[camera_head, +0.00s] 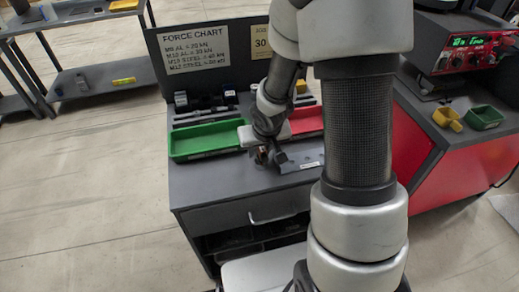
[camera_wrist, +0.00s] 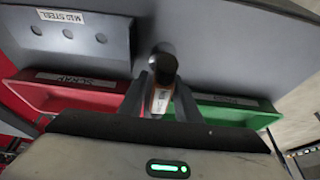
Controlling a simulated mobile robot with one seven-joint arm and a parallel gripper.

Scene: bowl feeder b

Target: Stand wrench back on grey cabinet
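The grey cabinet (camera_head: 228,184) stands in the middle of the head view, with a drawer in its front. My gripper (camera_head: 264,157) is low over its top, in front of the trays. In the wrist view my gripper (camera_wrist: 160,92) has its two fingers close on either side of a dark, round-ended tool with an orange and white label, which looks like the wrench (camera_wrist: 163,70). It is seen nearly end-on. Most of it is hidden in the head view. I cannot tell whether its far end touches the cabinet top.
A green tray (camera_head: 205,141) and a red tray (camera_head: 307,121) lie behind my gripper. A grey plate with holes, labelled M10 STEEL (camera_wrist: 72,38), lies nearby. A force chart panel (camera_head: 195,50) stands at the back. The cabinet's front left top is clear.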

